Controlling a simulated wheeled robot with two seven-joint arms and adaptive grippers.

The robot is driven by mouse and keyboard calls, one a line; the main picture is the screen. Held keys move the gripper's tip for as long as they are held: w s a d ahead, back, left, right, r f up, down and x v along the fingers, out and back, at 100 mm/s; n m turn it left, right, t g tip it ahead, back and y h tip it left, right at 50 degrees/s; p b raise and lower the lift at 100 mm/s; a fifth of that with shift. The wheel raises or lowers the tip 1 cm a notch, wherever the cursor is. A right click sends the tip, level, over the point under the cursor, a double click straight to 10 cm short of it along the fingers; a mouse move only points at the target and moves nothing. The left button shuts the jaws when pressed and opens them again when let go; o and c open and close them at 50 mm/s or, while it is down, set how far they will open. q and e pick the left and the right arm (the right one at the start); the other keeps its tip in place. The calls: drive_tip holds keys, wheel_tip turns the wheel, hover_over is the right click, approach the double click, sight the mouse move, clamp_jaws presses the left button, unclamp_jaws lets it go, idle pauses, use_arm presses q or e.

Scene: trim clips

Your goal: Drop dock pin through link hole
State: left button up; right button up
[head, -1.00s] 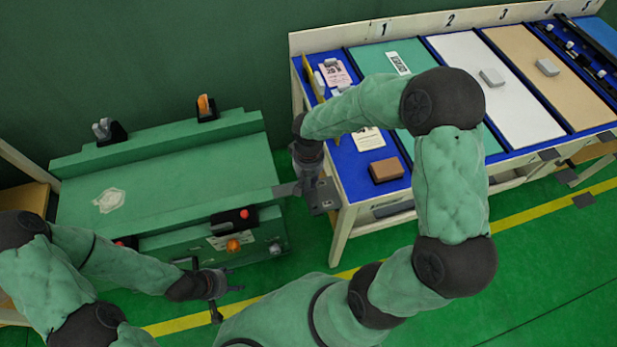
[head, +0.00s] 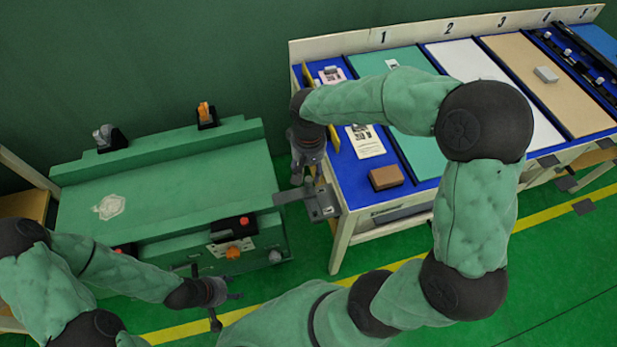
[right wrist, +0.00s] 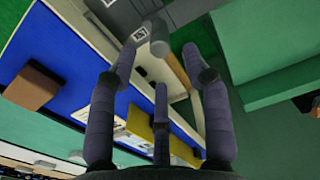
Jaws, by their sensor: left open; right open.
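A grey dock bracket (head: 322,204) juts from the left front corner of the workbench. A flat grey link plate (head: 292,196) reaches from it towards the green cart (head: 165,190). I cannot make out the link hole. My right gripper (head: 304,178) is above the bracket, pointing down, with its fingers apart. In the right wrist view, a short grey pin-like cylinder (right wrist: 159,46) shows beyond and between the spread fingers (right wrist: 158,62); I cannot tell whether it is seated. My left gripper (head: 222,293) is open and empty by the cart's front.
The workbench has a brown block (head: 386,177), a paper card (head: 365,141) and numbered panels. Orange (head: 207,114) and grey (head: 104,136) clamps stand at the cart's back edge; a red-knobbed latch (head: 240,224) is at its front. Green floor lies between cart and bench.

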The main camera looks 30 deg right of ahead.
drive_tip(key=shift+r, duration=1.5)
